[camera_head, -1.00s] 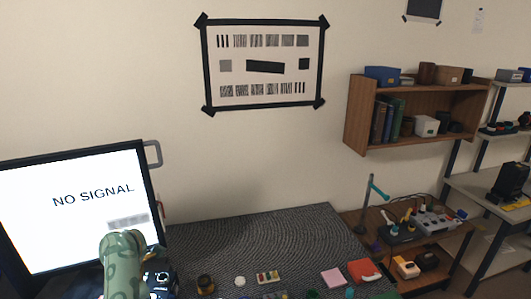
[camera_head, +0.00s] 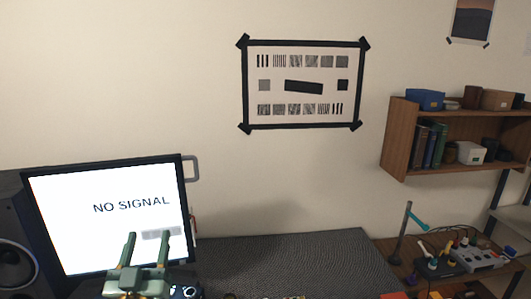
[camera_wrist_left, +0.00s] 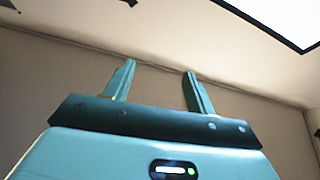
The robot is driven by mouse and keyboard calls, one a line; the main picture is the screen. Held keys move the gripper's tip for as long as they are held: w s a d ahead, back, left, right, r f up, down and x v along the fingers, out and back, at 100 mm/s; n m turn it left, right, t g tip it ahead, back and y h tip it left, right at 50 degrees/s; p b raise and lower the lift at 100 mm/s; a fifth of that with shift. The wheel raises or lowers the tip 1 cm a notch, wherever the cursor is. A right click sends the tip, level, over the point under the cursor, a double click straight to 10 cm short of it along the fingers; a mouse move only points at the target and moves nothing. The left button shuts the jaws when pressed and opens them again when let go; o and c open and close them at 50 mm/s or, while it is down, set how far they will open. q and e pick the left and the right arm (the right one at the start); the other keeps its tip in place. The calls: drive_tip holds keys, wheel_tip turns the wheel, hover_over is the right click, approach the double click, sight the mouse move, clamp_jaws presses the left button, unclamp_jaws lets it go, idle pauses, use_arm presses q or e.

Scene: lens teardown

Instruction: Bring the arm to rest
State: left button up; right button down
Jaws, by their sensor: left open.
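My left gripper (camera_head: 147,250) stands upright at the lower left of the head view, in front of the monitor screen. Its two green fingers point up and are apart, with nothing between them. In the left wrist view the gripper (camera_wrist_left: 160,82) is also open and empty, with wall and ceiling behind the fingers. My right gripper is in neither view.
A monitor (camera_head: 100,190) showing "NO SIGNAL" stands behind the gripper, with a black speaker (camera_head: 15,240) at its left. A wooden shelf (camera_head: 397,140) and a soldering bench are at the right.

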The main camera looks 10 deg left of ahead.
use_arm(q)
drive_tip(key=s+d+f+m+g+h, duration=0.3)
drive_tip(key=d+f+m+g+h, duration=0.15)
drive_tip(key=f, duration=0.25)
drive_tip(key=s+d+f+m+g+h, duration=0.3)
drive_tip(key=d+f+m+g, duration=0.1)
drive_tip(key=f+m, duration=0.2)
drive_tip(key=s+a+f+g+y, duration=0.3)
drive_tip(key=s+a, duration=0.1)
drive_tip(key=s, duration=0.3)
drive_tip(key=s+a+f+g+y, duration=0.4)
drive_tip(key=s, duration=0.3)
drive_tip(key=s+d+f+g+h+b, duration=0.2)
drive_tip(key=f+b, duration=0.5)
drive_tip(key=f, duration=1.4)
drive_tip(key=s+d+f+g+h+b, duration=0.1)
drive_tip(key=s+d+f+b, duration=0.4)
drive_tip(key=f, duration=1.6)
drive_tip(key=s+a+f+n+g+b, duration=0.1)
drive_tip(key=s+f+b, duration=0.4)
drive_tip(key=s+f, duration=0.3)
drive_tip(key=s+a+f+n+g+h+b, duration=0.1)
drive_tip(key=s+f+n+g+b, duration=0.1)
drive_tip(key=s+f+b, duration=0.3)
drive_tip(key=s+f, duration=0.4)
drive_tip(key=f, duration=0.5)
drive_tip(key=shift+a+f, duration=0.2)
drive_tip(key=shift+a, duration=0.05)
drive_tip(key=shift+n, duration=0.25)
